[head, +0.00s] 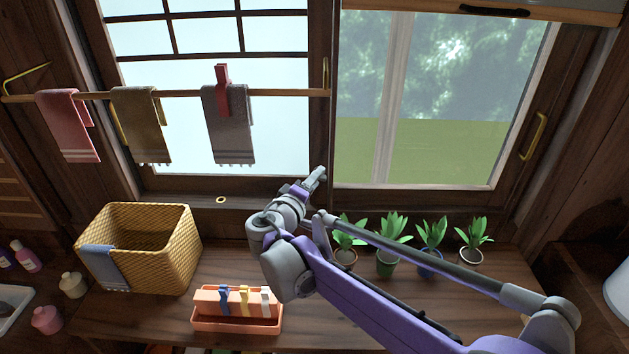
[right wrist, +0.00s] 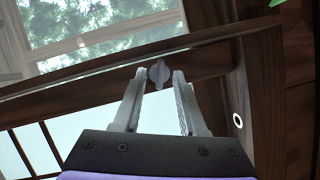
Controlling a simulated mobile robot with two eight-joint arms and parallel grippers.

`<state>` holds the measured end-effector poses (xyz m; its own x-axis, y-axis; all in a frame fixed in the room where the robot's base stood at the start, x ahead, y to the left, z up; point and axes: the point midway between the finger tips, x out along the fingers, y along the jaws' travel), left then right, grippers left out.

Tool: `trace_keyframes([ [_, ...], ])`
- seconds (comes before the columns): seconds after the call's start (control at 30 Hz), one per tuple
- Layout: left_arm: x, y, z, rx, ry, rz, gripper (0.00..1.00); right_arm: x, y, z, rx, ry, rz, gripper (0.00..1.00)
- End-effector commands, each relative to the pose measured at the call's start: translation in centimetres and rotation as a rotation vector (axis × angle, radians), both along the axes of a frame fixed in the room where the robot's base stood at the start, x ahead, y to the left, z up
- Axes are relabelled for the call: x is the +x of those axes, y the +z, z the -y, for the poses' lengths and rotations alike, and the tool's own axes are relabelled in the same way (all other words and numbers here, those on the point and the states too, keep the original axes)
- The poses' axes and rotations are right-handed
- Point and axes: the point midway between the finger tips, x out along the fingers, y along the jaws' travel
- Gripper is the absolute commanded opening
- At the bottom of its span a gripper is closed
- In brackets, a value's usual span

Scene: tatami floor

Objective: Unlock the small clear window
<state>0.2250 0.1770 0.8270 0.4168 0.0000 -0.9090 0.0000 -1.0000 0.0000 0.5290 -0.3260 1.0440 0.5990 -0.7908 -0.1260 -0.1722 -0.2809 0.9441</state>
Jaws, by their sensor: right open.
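The clear window (head: 450,100) is at the upper right of the head view, with trees behind its glass. It also fills the top left of the right wrist view (right wrist: 100,40). A small grey lock knob (right wrist: 159,73) sits on the dark wooden frame in the right wrist view. My right gripper (head: 318,176) is up at the frame between the two windows. In the right wrist view my right gripper (right wrist: 161,76) is open, with the knob showing between its fingertips; I cannot tell whether they touch it. My left gripper is out of view.
A rod with towels (head: 228,125) hangs before the gridded window (head: 205,35) at left. On the counter (head: 370,305) stand a wicker basket (head: 175,255), an orange tray (head: 235,326) holding clips, and several potted plants (head: 388,262) right of my arm.

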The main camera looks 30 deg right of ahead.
Motion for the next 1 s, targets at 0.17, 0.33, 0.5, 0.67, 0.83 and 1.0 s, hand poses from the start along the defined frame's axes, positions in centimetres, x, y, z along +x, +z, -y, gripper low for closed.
trace_keyframes([
  [0.17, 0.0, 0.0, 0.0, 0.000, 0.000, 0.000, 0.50, 0.0, 0.0, 0.0, 0.000, 0.000, 0.000, 0.23],
  [0.33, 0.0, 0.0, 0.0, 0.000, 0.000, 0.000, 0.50, 0.0, 0.0, 0.0, 0.000, 0.000, 0.000, 0.00],
  [0.5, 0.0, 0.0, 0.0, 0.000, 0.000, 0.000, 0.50, 0.0, 0.0, 0.0, 0.000, 0.000, 0.000, 0.00],
  [0.67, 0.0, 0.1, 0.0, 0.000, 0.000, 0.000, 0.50, 0.0, 0.0, 0.0, 0.003, 0.000, 0.002, 0.00],
  [0.83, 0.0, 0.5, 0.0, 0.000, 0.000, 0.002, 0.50, 0.0, 0.2, 0.0, 0.031, 0.000, 0.020, 0.00],
  [1.0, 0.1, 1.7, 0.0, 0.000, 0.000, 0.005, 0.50, -0.1, 0.4, 0.0, 0.101, 0.000, 0.063, 0.00],
])
